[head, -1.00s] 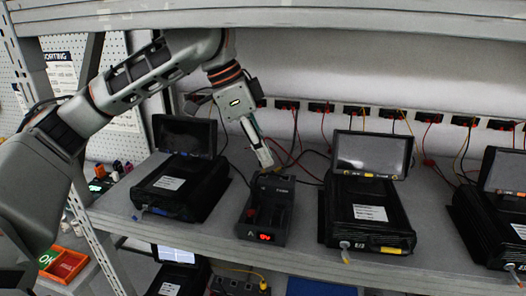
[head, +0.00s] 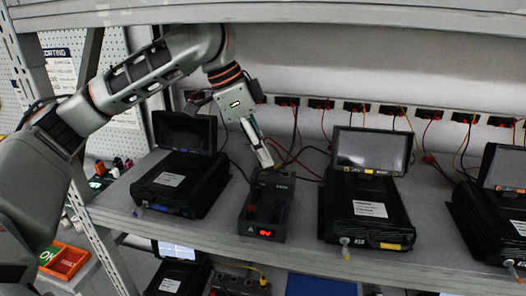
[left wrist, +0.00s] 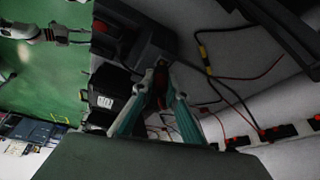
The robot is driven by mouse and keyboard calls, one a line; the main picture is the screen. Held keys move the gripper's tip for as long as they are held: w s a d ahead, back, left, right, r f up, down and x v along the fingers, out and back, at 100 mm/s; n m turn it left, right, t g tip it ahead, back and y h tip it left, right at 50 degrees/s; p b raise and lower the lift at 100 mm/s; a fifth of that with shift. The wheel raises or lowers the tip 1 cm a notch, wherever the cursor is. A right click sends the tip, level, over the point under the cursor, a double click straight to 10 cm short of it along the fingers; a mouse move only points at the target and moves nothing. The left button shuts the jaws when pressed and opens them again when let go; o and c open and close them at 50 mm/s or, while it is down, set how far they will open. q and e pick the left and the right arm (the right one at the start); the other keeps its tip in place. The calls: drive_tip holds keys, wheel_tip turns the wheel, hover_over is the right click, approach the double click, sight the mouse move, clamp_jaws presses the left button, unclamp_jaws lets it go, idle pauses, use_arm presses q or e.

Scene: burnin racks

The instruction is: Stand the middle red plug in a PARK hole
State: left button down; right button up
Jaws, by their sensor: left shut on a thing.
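A black tester box (head: 264,213) marked A, with a red lit display, stands on the shelf between two black units. Small lettering shows on its rear top, too small to read surely. My left gripper (head: 267,160) reaches down to the rear end of this box. In the left wrist view its fingertips (left wrist: 161,82) are closed on a small dark red plug (left wrist: 160,94). Whether the plug's lower end is in a hole is hidden. The other red plugs and the PARK holes cannot be made out clearly. My right gripper is not in view.
A black unit with a screen (head: 184,135) stands left of the box, and another with a screen (head: 370,152) stands right. Red and black cables (head: 300,160) run behind the box to a row of wall sockets (head: 355,107).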

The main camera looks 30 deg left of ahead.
use_arm(q)
drive_tip(key=shift+f, duration=0.65)
idle(0.7)
drive_tip(key=c, duration=1.9)
unclamp_jaws()
drive_tip(key=shift+o, duration=0.3)
drive_tip(key=o, duration=0.3)
